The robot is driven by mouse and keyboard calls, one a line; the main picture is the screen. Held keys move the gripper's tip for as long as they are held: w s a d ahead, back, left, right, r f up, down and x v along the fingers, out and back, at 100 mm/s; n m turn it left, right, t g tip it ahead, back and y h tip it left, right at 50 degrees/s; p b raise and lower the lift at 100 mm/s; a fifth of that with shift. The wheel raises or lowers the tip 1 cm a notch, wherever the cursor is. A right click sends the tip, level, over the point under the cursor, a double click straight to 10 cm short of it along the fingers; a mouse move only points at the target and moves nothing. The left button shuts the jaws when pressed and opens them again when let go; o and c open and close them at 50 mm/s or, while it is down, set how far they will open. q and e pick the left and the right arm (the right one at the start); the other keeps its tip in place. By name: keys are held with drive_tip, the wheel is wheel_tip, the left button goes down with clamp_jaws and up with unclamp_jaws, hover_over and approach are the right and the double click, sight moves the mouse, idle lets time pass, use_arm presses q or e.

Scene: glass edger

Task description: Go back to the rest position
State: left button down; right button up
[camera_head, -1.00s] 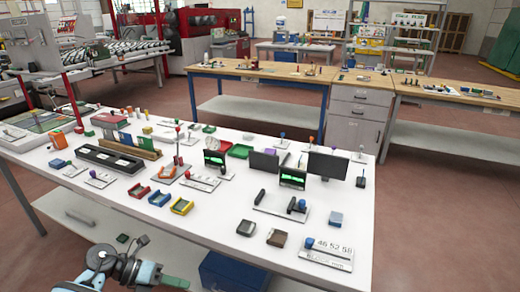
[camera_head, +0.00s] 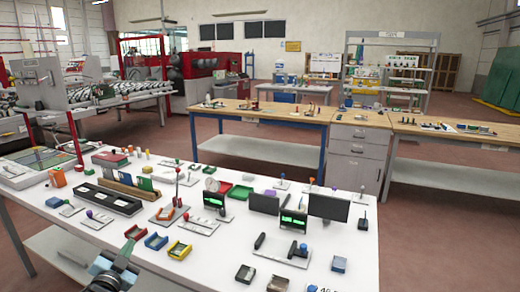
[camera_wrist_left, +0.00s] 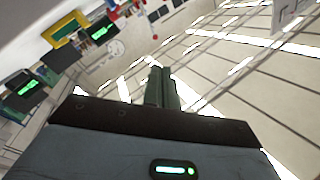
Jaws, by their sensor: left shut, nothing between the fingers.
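My left gripper (camera_head: 127,248) shows at the bottom left of the head view, in front of the near edge of the white table (camera_head: 215,275). Its green-grey fingers point up and away. In the left wrist view the fingers (camera_wrist_left: 161,88) are together, with nothing between them. The wrist view is tilted and shows part of the table's things at upper left. My right gripper is not in view.
Red (camera_head: 136,231), blue (camera_head: 156,241) and yellow (camera_head: 179,250) trays lie close to the left gripper. Black monitors (camera_head: 328,206) stand farther right. A wooden-topped workbench (camera_head: 262,112) stands behind. Open floor (camera_head: 450,235) lies to the right.

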use_arm(q)
wheel_tip(320, 180, down, 7)
drive_tip(key=s+a+n+g+y, duration=0.1)
drive_tip(key=n+g, duration=0.3)
drive_tip(key=n, duration=0.1)
drive_tip(key=s+d+f+g+h, duration=0.1)
drive_tip(key=s+d+f, duration=0.3)
drive_tip(key=s+f, duration=0.35)
drive_tip(key=s+d+f+g+h, duration=0.1)
drive_tip(key=s+d+f, duration=0.3)
drive_tip(key=s+f, duration=0.3)
drive_tip(key=s+d+f+g, duration=0.1)
drive_tip(key=s+d, duration=0.2)
drive_tip(key=s, duration=0.7)
drive_tip(key=s+d+f+g+h, duration=0.1)
drive_tip(key=s+d+f, duration=0.1)
drive_tip(key=s, duration=0.8)
drive_tip(key=s+d+f+g, duration=0.1)
drive_tip(key=s+d, duration=0.3)
drive_tip(key=s, duration=0.6)
drive_tip(key=shift+s+d+f+n+g, duration=0.35)
drive_tip(key=shift+s+d+n+g, duration=0.05)
